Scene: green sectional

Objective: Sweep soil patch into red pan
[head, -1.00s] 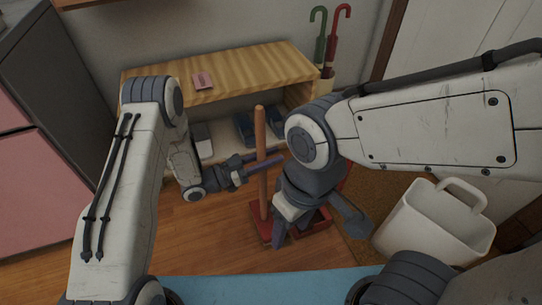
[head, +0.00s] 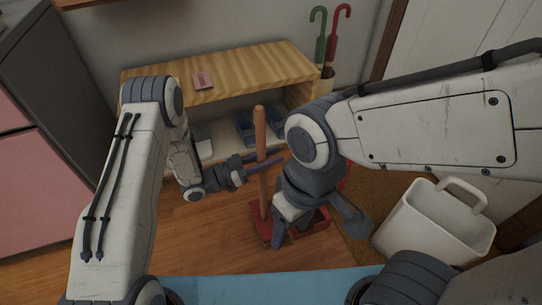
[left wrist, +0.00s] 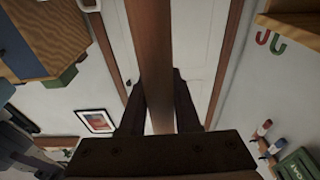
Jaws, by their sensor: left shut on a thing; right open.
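My left gripper (head: 264,166) is shut on the wooden handle (head: 260,130) of a broom, which stands nearly upright. The handle also runs between the two dark fingers of my left gripper (left wrist: 159,100) in the left wrist view. The broom's red head (head: 261,222) is at the floor. The red pan (head: 316,221) is just right of the broom head, partly hidden behind my right gripper. My right gripper (head: 318,234) is open, pointing down over the pan, its fingers spread apart. I cannot make out the soil patch.
A wooden shelf bench (head: 240,70) with shoes (head: 246,128) stands behind. A white bin (head: 440,225) is at the right, on or beside a brown mat (head: 400,190). Umbrellas (head: 335,40) stand at the back. Wooden floor (head: 205,240) is clear at the left.

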